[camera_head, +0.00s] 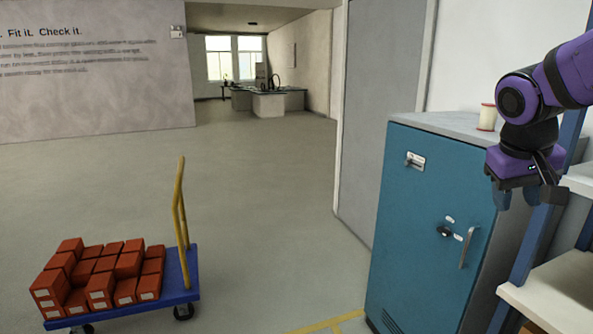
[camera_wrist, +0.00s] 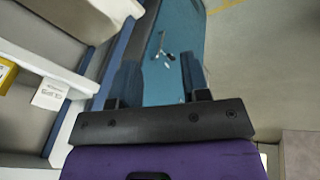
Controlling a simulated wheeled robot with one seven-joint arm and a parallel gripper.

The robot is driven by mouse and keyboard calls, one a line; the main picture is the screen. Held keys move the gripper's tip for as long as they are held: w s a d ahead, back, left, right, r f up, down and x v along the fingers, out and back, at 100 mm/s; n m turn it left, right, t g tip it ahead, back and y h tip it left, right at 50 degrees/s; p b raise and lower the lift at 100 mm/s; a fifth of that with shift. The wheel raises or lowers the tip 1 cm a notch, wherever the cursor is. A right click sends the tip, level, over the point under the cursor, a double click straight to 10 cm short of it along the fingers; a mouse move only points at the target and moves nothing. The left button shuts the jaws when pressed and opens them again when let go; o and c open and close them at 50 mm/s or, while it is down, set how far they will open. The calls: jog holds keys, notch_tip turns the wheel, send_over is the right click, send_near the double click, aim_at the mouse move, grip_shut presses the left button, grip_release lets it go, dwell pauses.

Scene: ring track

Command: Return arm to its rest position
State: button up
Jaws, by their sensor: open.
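My purple arm reaches in from the right edge in the head view. My gripper (camera_head: 526,193) hangs in front of the upper right part of a blue cabinet (camera_head: 425,235), its fingers pointing down. In the wrist view my gripper (camera_wrist: 157,80) shows two dark blue fingers spread apart. Nothing is between them; the blue cabinet (camera_wrist: 178,35) shows behind the gap. The gripper is open and empty.
A shelf rack (camera_head: 555,285) stands close at the right, beside the gripper. A blue cart (camera_head: 190,275) with red boxes (camera_head: 100,272) stands at lower left. The grey floor (camera_head: 260,190) between is clear.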

jog(key=s+a+t+y, duration=0.1)
jog(key=s+a, duration=0.2)
jog(key=s, duration=0.4)
jog(key=s+a+r+n+t+y, duration=0.1)
jog(key=s+a+t+y, duration=0.1)
jog(key=s, duration=0.5)
jog(key=shift+s+a+r, duration=0.15)
jog(key=shift+s+a, duration=0.15)
jog(key=shift+a, duration=0.55)
jog(key=shift+w, duration=0.1)
jog(key=shift+c, duration=0.4)
